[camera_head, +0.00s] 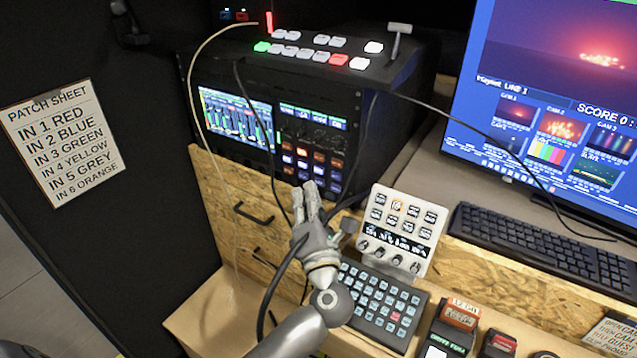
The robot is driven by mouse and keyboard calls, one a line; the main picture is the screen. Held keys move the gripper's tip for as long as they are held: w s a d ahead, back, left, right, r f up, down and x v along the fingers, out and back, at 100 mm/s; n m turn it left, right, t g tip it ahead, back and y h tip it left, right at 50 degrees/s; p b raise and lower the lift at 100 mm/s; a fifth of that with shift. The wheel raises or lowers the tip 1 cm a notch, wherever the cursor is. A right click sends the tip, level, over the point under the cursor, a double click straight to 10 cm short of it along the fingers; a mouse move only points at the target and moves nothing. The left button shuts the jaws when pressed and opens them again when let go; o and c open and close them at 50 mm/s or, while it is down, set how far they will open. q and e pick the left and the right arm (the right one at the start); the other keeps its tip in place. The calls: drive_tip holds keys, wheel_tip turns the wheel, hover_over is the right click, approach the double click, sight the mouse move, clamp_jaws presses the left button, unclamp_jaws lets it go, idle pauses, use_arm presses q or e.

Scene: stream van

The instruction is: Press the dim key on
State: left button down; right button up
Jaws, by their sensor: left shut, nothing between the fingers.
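My left gripper (308,192) is shut and empty, its fingertips pointing up in front of the lower edge of a rack panel (317,155) with small keys, several lit orange, red or white. I cannot tell whether the fingertips touch it. To the right of the gripper stands a white tilted panel (427,262) with labelled keys, one lit orange, a dark display strip and knobs. Below it lies a dark keypad (385,333) with several pale-blue keys and one red key. The key labels are too small to read, so I cannot tell which is the dim key. My right gripper is out of view.
A switcher (400,75) with lit buttons and a lever tops the rack. A black cable (450,115) crosses to the right; another runs beside my arm. A monitor (455,110) and keyboard (540,250) stand right. Small boxes (448,335) sit front right. A patch sheet (62,140) hangs left.

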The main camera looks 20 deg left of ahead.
use_arm(q)
drive_tip(key=shift+w+d, duration=0.1)
drive_tip(key=shift+w, duration=0.25)
drive_tip(key=shift+w, duration=0.2)
idle(0.4)
drive_tip(key=shift+s+p, duration=0.35)
drive_tip(key=shift+s, duration=0.35)
drive_tip(key=s+a+p, duration=0.1)
drive_tip(key=s, duration=0.5)
idle(0.3)
